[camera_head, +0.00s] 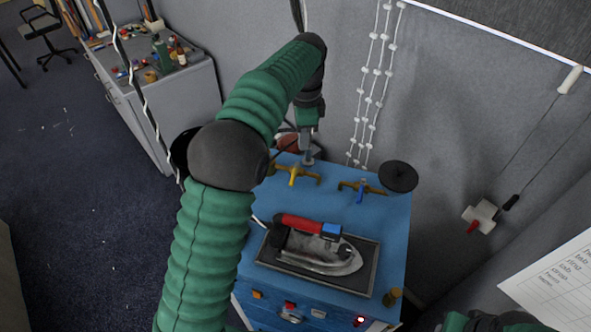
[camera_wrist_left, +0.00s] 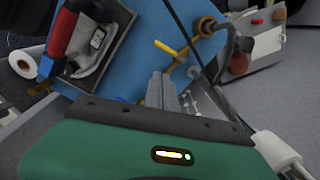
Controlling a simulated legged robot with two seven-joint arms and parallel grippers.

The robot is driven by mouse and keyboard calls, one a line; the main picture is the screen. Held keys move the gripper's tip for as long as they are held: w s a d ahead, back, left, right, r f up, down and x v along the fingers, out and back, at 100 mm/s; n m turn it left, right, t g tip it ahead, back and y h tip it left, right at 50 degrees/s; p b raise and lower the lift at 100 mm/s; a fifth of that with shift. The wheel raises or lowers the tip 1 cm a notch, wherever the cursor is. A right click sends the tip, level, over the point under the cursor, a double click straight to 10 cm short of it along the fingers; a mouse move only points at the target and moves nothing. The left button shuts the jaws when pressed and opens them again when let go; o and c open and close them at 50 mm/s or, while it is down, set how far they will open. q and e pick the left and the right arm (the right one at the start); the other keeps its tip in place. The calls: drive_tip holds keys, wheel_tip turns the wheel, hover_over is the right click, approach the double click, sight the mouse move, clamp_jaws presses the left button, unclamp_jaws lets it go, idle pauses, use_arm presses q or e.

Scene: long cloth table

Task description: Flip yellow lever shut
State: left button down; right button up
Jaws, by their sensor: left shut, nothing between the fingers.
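The yellow lever (camera_head: 294,174) sits on a brass valve (camera_head: 309,178) near the back of the blue cabinet top (camera_head: 335,211). In the left wrist view the yellow lever (camera_wrist_left: 165,47) sticks out from its brass pipe, just beyond my fingertips. My left gripper (camera_head: 308,160) reaches down from above, just behind the valve in the head view. Its fingers (camera_wrist_left: 160,80) are shut and empty, close to the valve; whether they touch it I cannot tell. Part of my right arm's dark end (camera_head: 488,322) shows at the bottom right edge, mostly cut off.
A second brass valve with a blue lever (camera_head: 361,190) stands to the right, beside a black disc (camera_head: 398,176). A red-handled iron (camera_head: 318,245) rests on a dark tray (camera_head: 359,284) in front. White beaded cords (camera_head: 372,85) hang behind.

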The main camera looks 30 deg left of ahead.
use_arm(q)
drive_tip(key=m, duration=0.3)
drive_tip(key=p, duration=0.2)
hover_over(292, 178)
drive_tip(key=w+d, duration=0.1)
drive_tip(key=d, duration=0.2)
wheel_tip(292, 178, down, 9)
drive_tip(key=shift+h, duration=0.4)
drive_tip(key=a+f, duration=0.1)
drive_tip(key=f, duration=0.1)
drive_tip(key=a+f+p, duration=0.1)
drive_tip(key=f, duration=0.1)
drive_tip(key=shift+s+a, duration=0.1)
drive_tip(key=shift+s, duration=0.1)
drive_tip(key=shift+s+a+f+m, duration=0.1)
drive_tip(key=shift+a+f+m, duration=0.25)
drive_tip(key=shift+m, duration=0.15)
drive_tip(key=shift+s+a+r+m, duration=0.15)
drive_tip(key=shift+s+m, duration=0.15)
drive_tip(key=shift+m, duration=0.3)
